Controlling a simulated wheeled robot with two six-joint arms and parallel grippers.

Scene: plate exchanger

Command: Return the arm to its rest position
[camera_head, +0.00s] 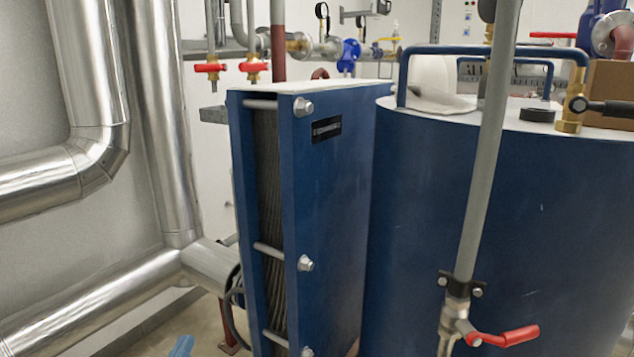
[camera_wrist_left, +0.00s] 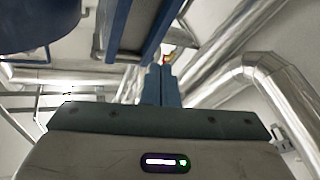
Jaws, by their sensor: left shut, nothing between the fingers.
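My left gripper (camera_head: 182,347) shows only as a small blue tip at the bottom edge of the head view, low and left of the plate exchanger. In the left wrist view my left gripper (camera_wrist_left: 160,72) has its two blue fingers together with nothing between them. The blue plate exchanger (camera_head: 338,220) stands upright in the middle of the head view, apart from the gripper tip. The rest of my left arm is out of the head view. My right gripper is in neither view.
Large silver pipes (camera_head: 80,295) run along the left wall. A blue tank (camera_head: 550,210) fills the right side. A grey vertical pipe (camera_head: 492,150) with a red-handled valve (camera_head: 503,338) stands before it. Bare floor (camera_head: 207,325) shows at the lower left.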

